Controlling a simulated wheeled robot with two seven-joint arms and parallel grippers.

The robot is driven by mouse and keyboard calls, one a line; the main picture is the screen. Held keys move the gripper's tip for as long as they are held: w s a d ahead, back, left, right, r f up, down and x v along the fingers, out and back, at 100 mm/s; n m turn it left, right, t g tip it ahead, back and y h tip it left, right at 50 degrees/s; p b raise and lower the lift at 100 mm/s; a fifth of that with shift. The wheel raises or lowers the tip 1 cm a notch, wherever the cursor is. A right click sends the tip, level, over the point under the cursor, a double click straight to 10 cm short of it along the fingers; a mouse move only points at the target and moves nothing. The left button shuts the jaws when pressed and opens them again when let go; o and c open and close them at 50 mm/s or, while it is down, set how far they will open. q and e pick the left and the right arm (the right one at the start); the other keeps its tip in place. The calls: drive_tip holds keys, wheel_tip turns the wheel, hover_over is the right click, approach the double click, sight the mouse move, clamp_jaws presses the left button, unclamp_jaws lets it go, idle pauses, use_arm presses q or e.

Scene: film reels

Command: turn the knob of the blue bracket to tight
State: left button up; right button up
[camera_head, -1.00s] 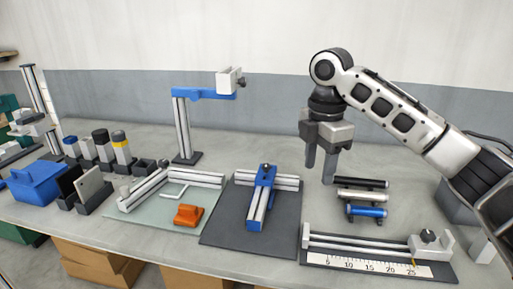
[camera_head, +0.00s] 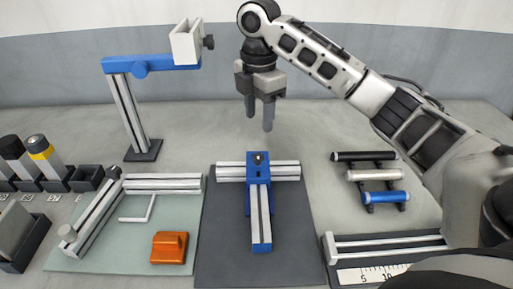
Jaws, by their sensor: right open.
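The blue bracket (camera_head: 251,168) sits on silver rails that form a T on a dark grey mat (camera_head: 215,255). Its small dark knob (camera_head: 258,158) is on top, near where the rails meet. My right gripper (camera_head: 260,122) is open and empty, pointing down in the air above and behind the bracket, apart from the knob. Which way the knob is turned cannot be told at this size. My left gripper is not in view.
A blue-armed stand (camera_head: 128,110) rises at the back left. Left are a pale green mat (camera_head: 90,258) with rails, a hex key and an orange block (camera_head: 169,247). Right are several rods (camera_head: 370,175) on holders and a ruler fixture (camera_head: 390,245).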

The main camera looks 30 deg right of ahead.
sight(258, 156)
wheel_tip(258, 156, down, 11)
drive_tip(key=shift+w, duration=0.1)
idle(0.3)
drive_tip(key=c, duration=1)
